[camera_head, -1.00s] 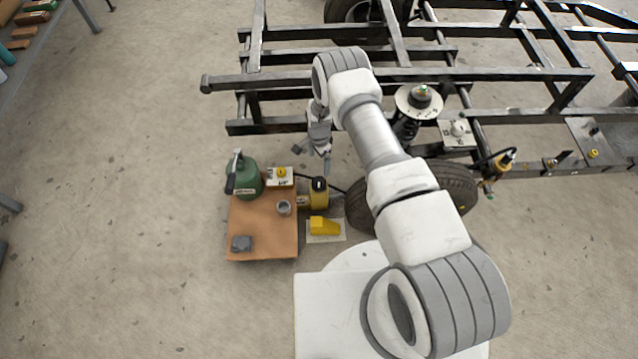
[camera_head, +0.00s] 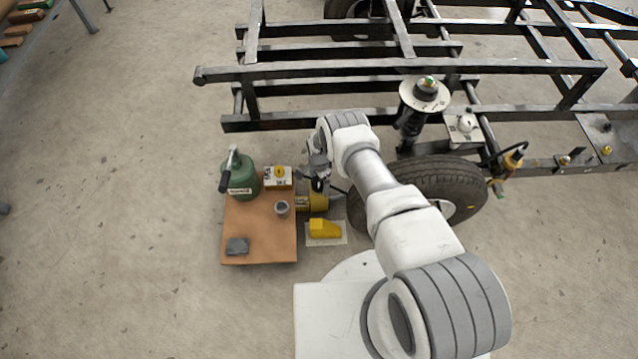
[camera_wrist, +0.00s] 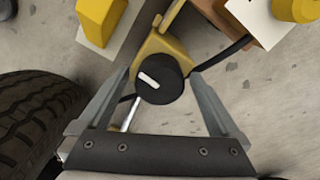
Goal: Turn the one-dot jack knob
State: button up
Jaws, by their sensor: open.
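The jack knob (camera_wrist: 172,88) is a round black cap with a white bar on its top. It sits on the yellow jack (camera_head: 312,202), beside the front edge of the tyre. I cannot make out any dot on it. My gripper (camera_wrist: 158,80) is open, pointing down at the knob. In the wrist view its two grey fingers lie left and right of the knob, with gaps on both sides; I cannot tell how far above it they are. In the head view my gripper (camera_head: 318,180) covers the top of the jack and hides most of the knob.
The tyre (camera_head: 440,185) is close on the right. A brown board (camera_head: 260,235) at left carries a green can (camera_head: 241,178), a box with a yellow knob (camera_head: 279,173), a grey cup and a grey block. A yellow wedge (camera_head: 323,229) lies in front. The black frame (camera_head: 400,70) is behind.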

jog(key=c, duration=1.4)
jog(key=shift+n, duration=0.3)
